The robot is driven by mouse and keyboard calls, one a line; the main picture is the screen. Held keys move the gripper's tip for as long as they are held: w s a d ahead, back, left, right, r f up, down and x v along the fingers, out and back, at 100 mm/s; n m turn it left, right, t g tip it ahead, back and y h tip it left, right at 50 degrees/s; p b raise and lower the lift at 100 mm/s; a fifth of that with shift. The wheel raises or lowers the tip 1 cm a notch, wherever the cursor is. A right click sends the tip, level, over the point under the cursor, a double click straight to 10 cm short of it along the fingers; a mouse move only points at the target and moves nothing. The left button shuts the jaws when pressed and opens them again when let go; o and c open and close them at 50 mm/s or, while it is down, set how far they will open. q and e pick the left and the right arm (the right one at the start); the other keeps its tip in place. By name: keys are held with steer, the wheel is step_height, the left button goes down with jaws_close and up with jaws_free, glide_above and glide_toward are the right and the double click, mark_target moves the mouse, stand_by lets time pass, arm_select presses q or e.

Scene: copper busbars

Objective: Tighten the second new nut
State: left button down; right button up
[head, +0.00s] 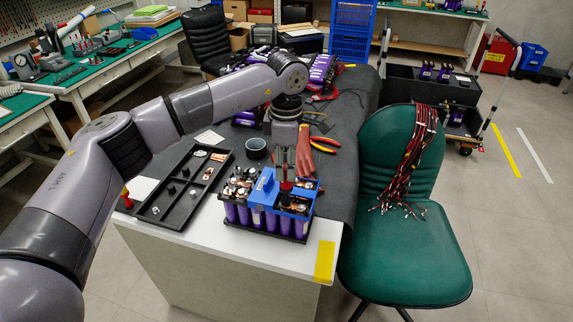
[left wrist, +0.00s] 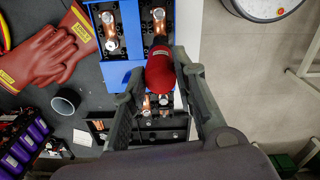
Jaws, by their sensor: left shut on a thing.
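The battery pack of purple cells (head: 258,217) stands near the table's front edge, with a blue cover (head: 268,186) and copper busbars on top. In the left wrist view, copper busbars (left wrist: 110,32) with bolts show in the pack's blue frame (left wrist: 121,72). My left gripper (head: 286,175) points down over the right part of the pack. It is shut on a red-handled tool (left wrist: 160,72), whose rounded red end sits between the fingers. The tool's lower end and the nut under it are hidden. My right gripper is not in view.
A black tray (head: 168,208) with small parts lies left of the pack.

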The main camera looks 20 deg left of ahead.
arm_select(q)
steer(key=m, duration=0.4)
steer(key=shift+b, duration=0.35)
steer(key=shift+m, duration=0.9)
steer(key=m, duration=0.2)
steer(key=shift+f+m, duration=0.1)
steer(key=shift+m, duration=0.2)
steer(key=m, duration=0.3)
steer(key=shift+m+b, duration=0.3)
steer(key=shift+m, duration=1)
steer(key=m, duration=0.4)
